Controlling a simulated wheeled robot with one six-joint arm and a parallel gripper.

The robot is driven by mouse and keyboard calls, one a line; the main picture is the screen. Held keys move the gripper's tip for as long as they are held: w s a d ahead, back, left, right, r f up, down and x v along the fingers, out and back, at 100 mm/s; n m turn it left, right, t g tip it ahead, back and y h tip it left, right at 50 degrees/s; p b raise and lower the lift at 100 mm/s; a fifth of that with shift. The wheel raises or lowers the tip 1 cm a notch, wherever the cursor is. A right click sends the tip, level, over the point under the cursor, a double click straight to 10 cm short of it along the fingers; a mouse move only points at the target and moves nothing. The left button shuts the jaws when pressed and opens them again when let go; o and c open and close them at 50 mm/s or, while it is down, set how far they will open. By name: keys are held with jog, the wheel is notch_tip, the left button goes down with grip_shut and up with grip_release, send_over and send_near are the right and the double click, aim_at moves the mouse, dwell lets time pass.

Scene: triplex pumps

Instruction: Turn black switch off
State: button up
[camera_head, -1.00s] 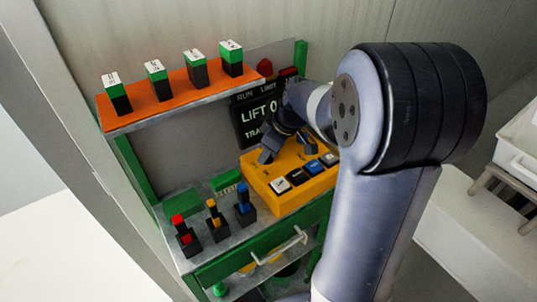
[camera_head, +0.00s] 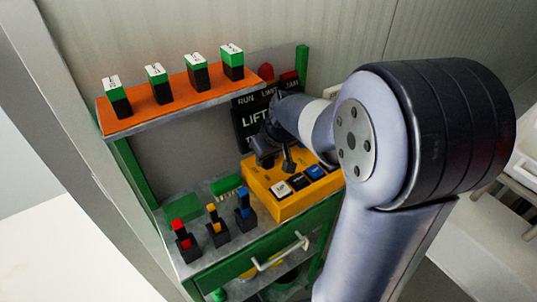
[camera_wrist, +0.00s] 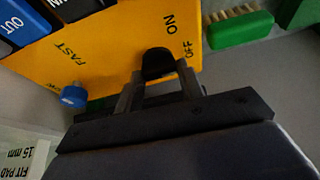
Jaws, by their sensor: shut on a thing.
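The black switch (camera_wrist: 157,62) is a rounded black knob on the yellow control box (camera_wrist: 120,50), beside the printed words ON and OFF in the wrist view. My gripper (camera_wrist: 160,85) has its two fingers closed at the knob's near end, shut on it. In the head view, my gripper (camera_head: 277,160) is over the back left of the yellow box (camera_head: 285,207), and the switch cannot be made out there.
A blue knob (camera_wrist: 74,97) sits near the FAST label. Several push buttons (camera_head: 298,181) line the box front. A green brush (camera_wrist: 240,28) lies close by. Red, yellow and blue switches (camera_head: 215,225) stand left; an orange shelf (camera_head: 175,95) is above.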

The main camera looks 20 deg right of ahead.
dwell(0.3)
jog(key=o, duration=0.7)
jog(key=v, duration=1)
jog(key=shift+r, duration=0.4)
jog(key=shift+s, duration=0.1)
jog(key=x, duration=1)
jog(key=shift+f, duration=0.5)
jog(key=shift+r+n, duration=0.1)
jog(key=shift+n, duration=0.2)
